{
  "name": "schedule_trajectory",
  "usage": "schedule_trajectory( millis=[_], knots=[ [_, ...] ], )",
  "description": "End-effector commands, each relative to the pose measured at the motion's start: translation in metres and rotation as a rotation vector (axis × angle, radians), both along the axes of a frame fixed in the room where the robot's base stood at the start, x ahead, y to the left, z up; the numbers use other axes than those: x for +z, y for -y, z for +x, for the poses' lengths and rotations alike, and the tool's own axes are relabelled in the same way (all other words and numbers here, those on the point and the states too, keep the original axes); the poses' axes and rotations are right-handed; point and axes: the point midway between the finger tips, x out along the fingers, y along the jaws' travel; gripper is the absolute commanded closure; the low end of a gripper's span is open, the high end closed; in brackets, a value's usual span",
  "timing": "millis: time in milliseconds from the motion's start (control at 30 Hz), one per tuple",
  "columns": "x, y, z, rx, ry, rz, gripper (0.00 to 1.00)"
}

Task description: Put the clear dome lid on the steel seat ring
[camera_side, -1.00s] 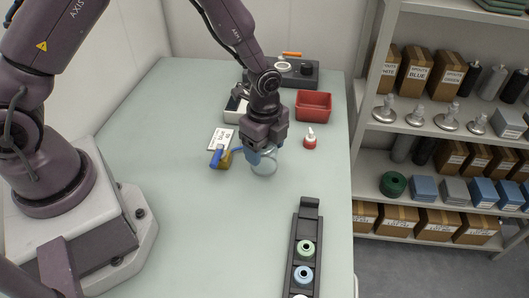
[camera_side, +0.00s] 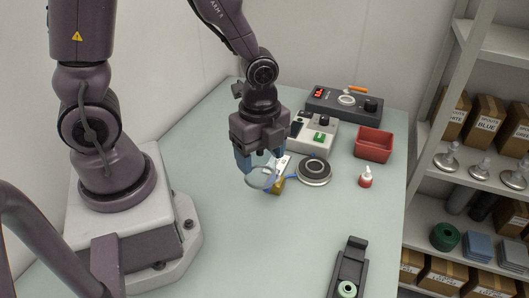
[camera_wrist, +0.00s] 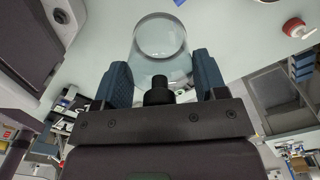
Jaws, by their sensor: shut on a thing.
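The clear dome lid (camera_side: 254,181) is held low between the fingers of my gripper (camera_side: 259,166) in the side view. In the wrist view the lid (camera_wrist: 160,38) is see-through and lies beyond the two blue fingers of my gripper (camera_wrist: 162,82). The steel seat ring (camera_side: 314,169) is a round dark disc with a bright rim on the table, right of my gripper and apart from the lid. Nothing covers the ring.
A yellow-brown block (camera_side: 277,187) with a blue part is close to the lid. A grey device (camera_side: 318,133) stands behind the ring. A black rack (camera_side: 350,266) is in front.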

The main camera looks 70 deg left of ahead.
Motion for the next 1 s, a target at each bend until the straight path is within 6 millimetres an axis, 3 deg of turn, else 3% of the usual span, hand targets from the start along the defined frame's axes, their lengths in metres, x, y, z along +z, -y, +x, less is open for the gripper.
schedule_trajectory(
  millis=[300,500,700,1000],
  knots=[
    [-0.027,-0.041,0.115,0.042,0.001,0.000,0.58],
    [-0.027,-0.062,0.161,0.010,0.002,0.000,0.58],
    [-0.018,-0.066,0.176,-0.033,0.001,0.000,0.58],
    [-0.034,-0.065,0.173,-0.044,-0.001,0.000,0.58]
  ],
)
